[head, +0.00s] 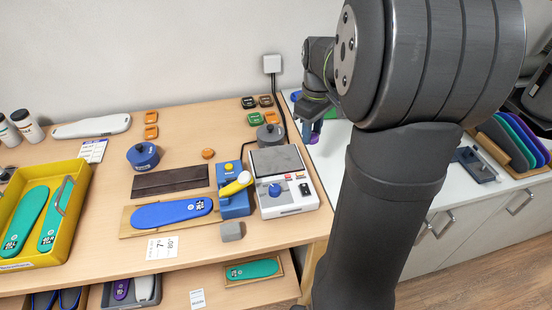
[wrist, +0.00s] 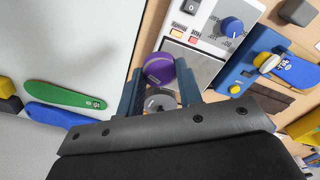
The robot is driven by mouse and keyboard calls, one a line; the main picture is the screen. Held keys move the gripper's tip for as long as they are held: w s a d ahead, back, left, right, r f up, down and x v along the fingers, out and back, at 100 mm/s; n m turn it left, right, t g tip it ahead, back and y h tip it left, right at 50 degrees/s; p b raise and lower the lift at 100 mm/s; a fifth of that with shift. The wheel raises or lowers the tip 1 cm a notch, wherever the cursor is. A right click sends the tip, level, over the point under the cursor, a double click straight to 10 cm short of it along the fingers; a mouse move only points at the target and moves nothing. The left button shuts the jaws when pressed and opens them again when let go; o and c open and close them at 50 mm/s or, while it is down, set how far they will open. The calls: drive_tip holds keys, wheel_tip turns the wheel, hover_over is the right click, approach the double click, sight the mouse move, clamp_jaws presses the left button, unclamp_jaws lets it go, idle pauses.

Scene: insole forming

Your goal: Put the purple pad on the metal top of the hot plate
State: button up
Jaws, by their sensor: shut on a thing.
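My gripper (head: 312,106) is shut on the purple pad (wrist: 159,68). The round pad sits between the two fingers in the wrist view, and only a small purple part (head: 317,127) shows below the fingers in the head view. My gripper is in the air to the right of the hot plate (head: 289,202), near the white counter's left edge. The hot plate is a white box with a blue knob and a bare grey metal top (head: 275,159). In the wrist view the metal top (wrist: 190,68) lies just right of the pad, partly hidden by a finger.
A grey knobbed weight (head: 270,136) stands behind the hot plate. A blue clamp device (head: 233,203) stands at its left, beside a blue insole (head: 172,213) on a board. A yellow tray (head: 76,180) holds green insoles. My arm hides part of the white counter (head: 330,150).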

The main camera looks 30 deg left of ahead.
drive_tip(key=shift+w+d, duration=0.15)
drive_tip(key=shift+d, duration=0.45)
hover_over(276, 159)
wheel_tip(276, 159, down, 7)
drive_tip(key=shift+r, duration=0.15)
drive_tip(key=shift+f, duration=2)
drive_tip(key=shift+f, duration=0.1)
drive_tip(key=o, duration=0.9)
wheel_tip(276, 159, up, 12)
drive_tip(key=shift+r, duration=0.15)
